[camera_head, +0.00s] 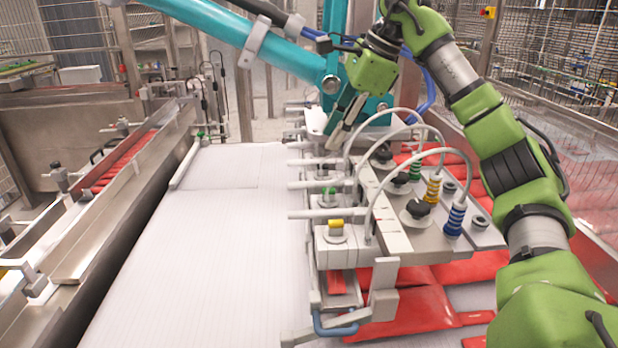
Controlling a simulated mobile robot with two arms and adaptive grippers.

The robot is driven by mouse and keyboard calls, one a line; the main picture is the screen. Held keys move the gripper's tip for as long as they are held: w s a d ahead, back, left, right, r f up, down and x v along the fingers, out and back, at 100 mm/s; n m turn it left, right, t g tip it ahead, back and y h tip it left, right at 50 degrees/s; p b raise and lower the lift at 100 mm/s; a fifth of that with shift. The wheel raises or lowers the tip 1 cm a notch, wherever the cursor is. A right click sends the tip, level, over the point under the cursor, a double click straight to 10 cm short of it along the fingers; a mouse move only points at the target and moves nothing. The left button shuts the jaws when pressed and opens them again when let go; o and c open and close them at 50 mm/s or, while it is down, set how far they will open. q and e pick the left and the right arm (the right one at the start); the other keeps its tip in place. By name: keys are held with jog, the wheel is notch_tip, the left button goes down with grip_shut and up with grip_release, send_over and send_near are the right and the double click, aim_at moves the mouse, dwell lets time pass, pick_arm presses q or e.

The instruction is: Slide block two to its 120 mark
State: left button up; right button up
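The vacuum picker has several grey blocks set one behind another along a rail at picture centre. The nearest block (336,246) carries a yellow cap, and the one behind it (325,209) a green cap. Black knobs stand beside them, the nearest knob (418,208) at front right. I cannot read block numbers or scale marks, so I cannot tell which is block two. My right gripper (336,143) points down over the far end of the picker, beyond the nearest blocks. Its fingers lie close together; whether they touch anything is unclear. My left gripper is not in view.
Blue (454,218) and yellow (432,190) bellows cups stand right of the blocks, with pale hoses arching over them. A teal machine arm (240,38) crosses above. Red packs (415,305) lie below. The white conveyor (210,255) on the left is clear.

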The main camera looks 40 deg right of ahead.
aim_at(306, 182)
jog(key=p+x, duration=0.1)
jog(key=x, duration=1.2)
jog(key=shift+r, duration=0.1)
grip_shut()
